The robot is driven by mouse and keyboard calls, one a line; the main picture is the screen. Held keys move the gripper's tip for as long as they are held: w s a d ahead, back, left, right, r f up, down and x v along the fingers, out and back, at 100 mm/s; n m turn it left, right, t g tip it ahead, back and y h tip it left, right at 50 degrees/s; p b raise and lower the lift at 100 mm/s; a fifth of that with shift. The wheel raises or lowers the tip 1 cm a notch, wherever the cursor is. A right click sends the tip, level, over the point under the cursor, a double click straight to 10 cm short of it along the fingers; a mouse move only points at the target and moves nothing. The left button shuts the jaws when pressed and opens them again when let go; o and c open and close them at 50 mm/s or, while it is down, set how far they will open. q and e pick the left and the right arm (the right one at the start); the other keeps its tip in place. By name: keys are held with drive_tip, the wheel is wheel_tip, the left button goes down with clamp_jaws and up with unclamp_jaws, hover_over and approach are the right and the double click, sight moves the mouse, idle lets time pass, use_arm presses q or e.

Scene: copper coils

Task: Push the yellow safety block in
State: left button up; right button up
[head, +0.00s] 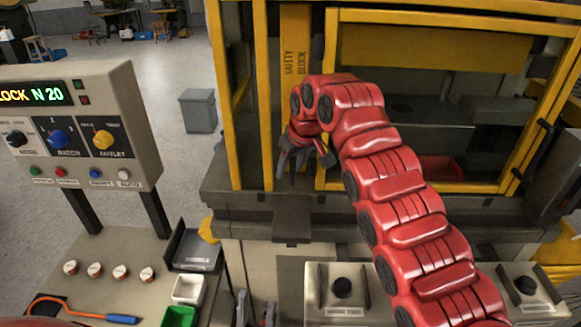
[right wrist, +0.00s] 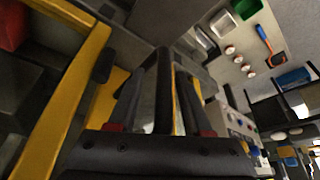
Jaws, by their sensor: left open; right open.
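The yellow safety block (head: 296,62) is an upright bar with dark lettering in the press opening, at the top middle of the head view. My right arm covers what lies below its lettering. My right gripper (head: 297,172) is open in front of the press, below the lettering. The head view does not show whether it touches the block. In the right wrist view the fingers (right wrist: 155,100) are spread, with yellow surfaces behind and beside them; I cannot tell which is the block. My left gripper (head: 256,312) is open at the bottom edge, low before the press, far from the block.
A yellow-framed guard door (head: 430,186) with a dark handle stands right of the block. A button box (head: 340,308) stands in front.

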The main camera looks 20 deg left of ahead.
drive_tip(key=shift+s+d+r, duration=0.1)
drive_tip(key=shift+r, duration=0.15)
drive_tip(key=b+v, duration=0.1)
drive_tip(key=v, duration=0.3)
drive_tip(key=shift+r, duration=0.4)
drive_tip(key=p+v, duration=0.7)
drive_tip(key=v, duration=0.5)
drive_tip(key=shift+f, duration=0.1)
